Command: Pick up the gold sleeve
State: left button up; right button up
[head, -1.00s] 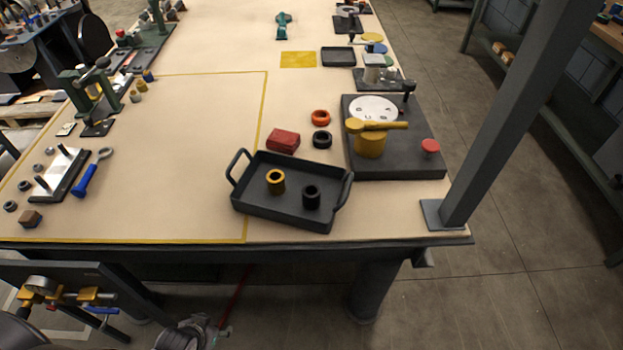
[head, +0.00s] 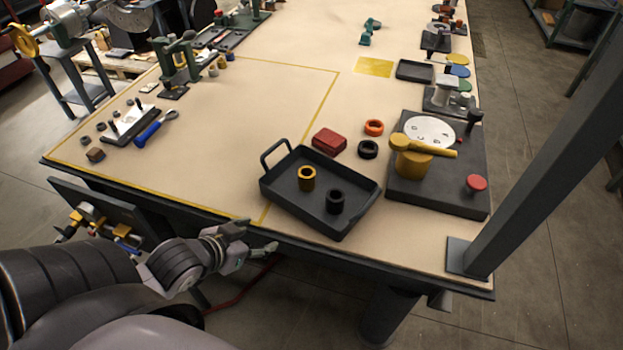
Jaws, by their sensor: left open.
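The gold sleeve (head: 307,178), a short hollow cylinder, stands upright in the black tray (head: 284,205). A black sleeve (head: 335,202) stands in the same tray to its right and nearer to me. My left gripper (head: 262,238) is at the table's front edge, to the left of the tray and nearer to me. It is open, empty and apart from the tray. My right gripper is out of the picture.
A red block (head: 329,141), an orange ring (head: 373,127) and a black ring (head: 368,149) lie behind the tray. A dark base (head: 440,195) with a gold mallet-like piece stands to the right. A grey post (head: 545,165) rises at the right corner.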

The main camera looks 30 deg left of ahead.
pick_arm(q)
jog(key=w+r+t+h, duration=0.2)
jog(key=w+r+t, duration=0.2)
jog(key=r, duration=0.5)
send_near(311, 172)
jog(key=w, duration=0.2)
jog(key=shift+w+d+m+b, duration=0.25)
jog(key=shift+d+m+b, duration=0.05)
jog(key=shift+m, duration=0.1)
jog(key=shift+f+x, duration=0.25)
jog(key=shift+x, duration=1.3)
jog(key=shift+f+x, duration=0.25)
jog(key=shift+x, duration=1.3)
jog(key=shift+s+a, duration=0.2)
jog(key=shift+c, duration=0.5)
jog(key=c, duration=1.3)
